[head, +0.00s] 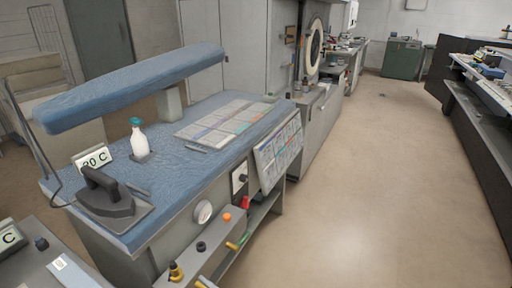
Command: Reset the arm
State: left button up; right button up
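Neither of my grippers shows in the head view. A blue padded ironing arm (140,86) stretches over the blue ironing table (165,178), raised on a grey post (171,103). A dark iron (104,195) stands on a plate at the table's near left corner. A white spray bottle (139,138) with a teal top stands upright behind it. A printed chart (224,122) lies flat on the table.
The table's front has a gauge (203,212), coloured knobs and valves, and a hanging chart (279,155). A grey unit (45,265) stands at the lower left. Clear floor (370,180) runs along the right to a dark workbench (480,110). A green cabinet (402,60) stands at the back.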

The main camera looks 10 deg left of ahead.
pick_arm(q)
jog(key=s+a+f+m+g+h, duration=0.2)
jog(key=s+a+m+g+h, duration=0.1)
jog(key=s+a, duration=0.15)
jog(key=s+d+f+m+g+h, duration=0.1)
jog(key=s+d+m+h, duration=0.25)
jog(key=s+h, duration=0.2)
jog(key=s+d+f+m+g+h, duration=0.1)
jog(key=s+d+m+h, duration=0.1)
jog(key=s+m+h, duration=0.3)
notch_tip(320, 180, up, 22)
jog(key=p, duration=1.9)
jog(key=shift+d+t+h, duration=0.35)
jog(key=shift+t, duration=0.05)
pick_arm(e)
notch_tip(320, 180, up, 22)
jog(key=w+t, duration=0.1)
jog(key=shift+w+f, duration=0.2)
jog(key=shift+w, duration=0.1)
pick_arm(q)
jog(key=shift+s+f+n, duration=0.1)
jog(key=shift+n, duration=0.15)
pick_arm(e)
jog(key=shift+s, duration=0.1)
